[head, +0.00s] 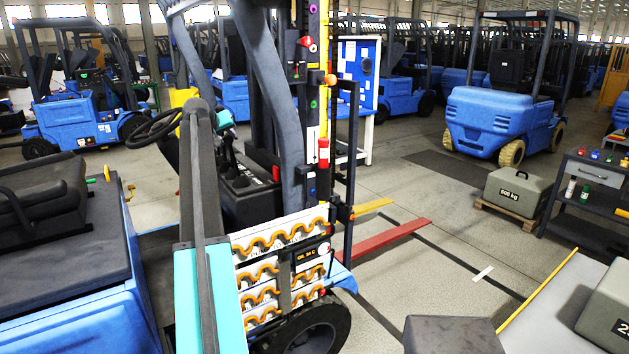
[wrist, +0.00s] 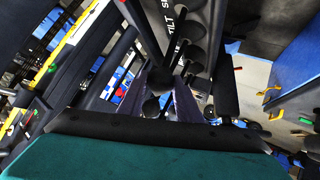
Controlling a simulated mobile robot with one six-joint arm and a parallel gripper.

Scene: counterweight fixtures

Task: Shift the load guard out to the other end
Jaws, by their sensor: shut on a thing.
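A black upright frame (head: 346,165), which looks like the load guard, stands at the front of the blue forklift's mast (head: 322,80). A yellow fork (head: 373,207) and a red fork (head: 390,240) extend from the carriage. My gripper (head: 229,139) is over the forklift's cab, beside the steering wheel (head: 152,128). In the wrist view my gripper (wrist: 174,102) is shut among the control levers; it appears to hold one, but its fingers hide which. Other black lever knobs (wrist: 191,52) show near it, with a "TILT" label (wrist: 178,32) and a partly cut-off label beginning with S.
A grey 500 kg weight (head: 517,192) sits on a pallet at the right. A dark tool cart (head: 590,195) and a grey surface (head: 560,300) with another weight (head: 608,305) stand nearby. Other blue forklifts (head: 505,110) stand behind.

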